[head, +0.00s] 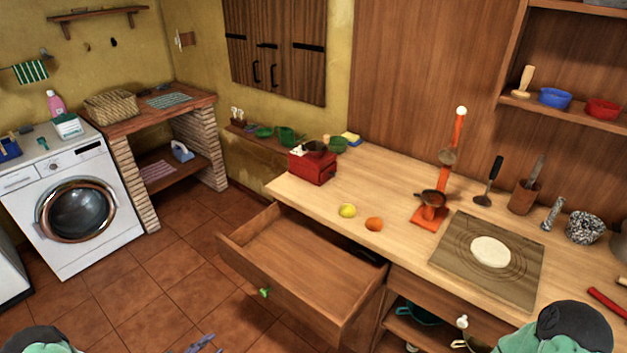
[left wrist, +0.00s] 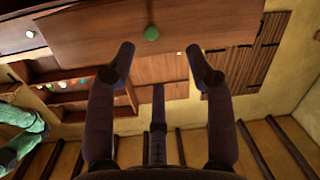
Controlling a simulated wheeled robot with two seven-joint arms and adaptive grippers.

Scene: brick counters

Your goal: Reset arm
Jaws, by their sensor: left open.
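My left gripper (head: 205,344) shows only as fingertips at the bottom edge of the head view, low over the tiled floor. In the left wrist view my left gripper (left wrist: 160,58) is open, with nothing between its two dark fingers. The pulled-out wooden drawer (head: 290,292) has a green knob (head: 265,292) on its front. In the left wrist view the green knob (left wrist: 152,33) shows on the drawer front, beyond the fingertips and apart from them. My right gripper is not in view; only part of my right arm shows at the lower right.
The drawer juts out from the wooden counter (head: 400,187). On the counter are a lemon (head: 347,211), an orange fruit (head: 374,224), an orange stand (head: 430,216) and a board (head: 455,267) with dough. A washing machine (head: 45,230) stands left. The tiled floor between is clear.

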